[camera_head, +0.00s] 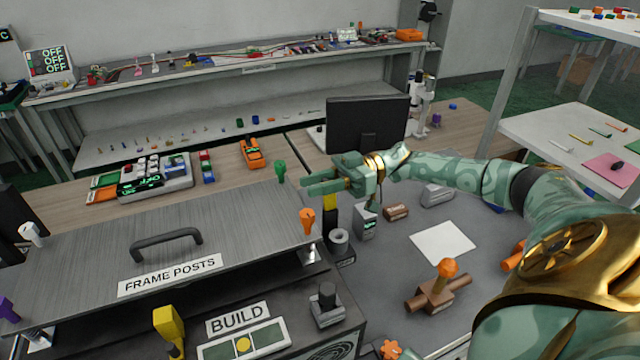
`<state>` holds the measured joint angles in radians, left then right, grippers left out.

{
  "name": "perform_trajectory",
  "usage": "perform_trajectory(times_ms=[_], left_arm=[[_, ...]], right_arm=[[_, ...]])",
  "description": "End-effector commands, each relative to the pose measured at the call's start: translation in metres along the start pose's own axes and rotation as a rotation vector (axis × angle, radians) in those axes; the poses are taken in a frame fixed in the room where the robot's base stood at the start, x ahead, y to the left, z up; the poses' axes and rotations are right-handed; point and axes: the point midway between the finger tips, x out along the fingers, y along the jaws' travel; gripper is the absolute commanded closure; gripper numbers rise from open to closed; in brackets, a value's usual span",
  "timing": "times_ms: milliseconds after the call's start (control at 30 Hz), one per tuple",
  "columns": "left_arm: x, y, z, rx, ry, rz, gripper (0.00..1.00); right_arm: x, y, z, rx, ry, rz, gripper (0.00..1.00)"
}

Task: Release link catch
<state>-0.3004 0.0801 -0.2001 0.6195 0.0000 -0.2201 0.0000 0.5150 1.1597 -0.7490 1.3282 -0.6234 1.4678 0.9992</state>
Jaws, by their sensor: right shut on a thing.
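My right gripper (318,183) reaches in from the right, its fingers pointing left above the right end of the frame panel. It is shut on what looks like the yellow top of a yellow-and-black upright lever (330,202); the fingers hide the upper part. A green handle (280,171) stands just left of the fingertips, apart from them. An orange handle (307,220) stands below, on the panel's right edge. I cannot tell which part is the link catch. My left gripper is not in view.
The panel labelled FRAME POSTS (90,250) has a dark bar handle (166,243). In front are a BUILD panel (345,328), a yellow lever (168,325) and an orange-knobbed fixture (437,288). A grey ring (339,241) and small grey box (365,222) stand under the gripper. A black monitor (366,124) is behind.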

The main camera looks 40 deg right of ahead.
Motion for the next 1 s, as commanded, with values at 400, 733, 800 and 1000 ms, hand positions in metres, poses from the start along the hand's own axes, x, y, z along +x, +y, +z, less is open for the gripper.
perform_trajectory(times_ms=[400, 733, 800, 1000], left_arm=[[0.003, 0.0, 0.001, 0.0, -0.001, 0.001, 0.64], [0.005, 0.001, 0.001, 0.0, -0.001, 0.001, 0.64], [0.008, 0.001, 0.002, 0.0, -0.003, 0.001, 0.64], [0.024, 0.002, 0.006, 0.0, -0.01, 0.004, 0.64]], right_arm=[[0.0, 0.003, 0.003, -0.007, -0.002, 0.004, 0.48], [-0.007, 0.004, 0.003, -0.007, -0.002, 0.004, 0.48], [-0.017, 0.004, 0.004, -0.006, -0.002, 0.005, 0.48], [-0.067, 0.005, 0.007, -0.006, -0.004, 0.008, 0.48]])
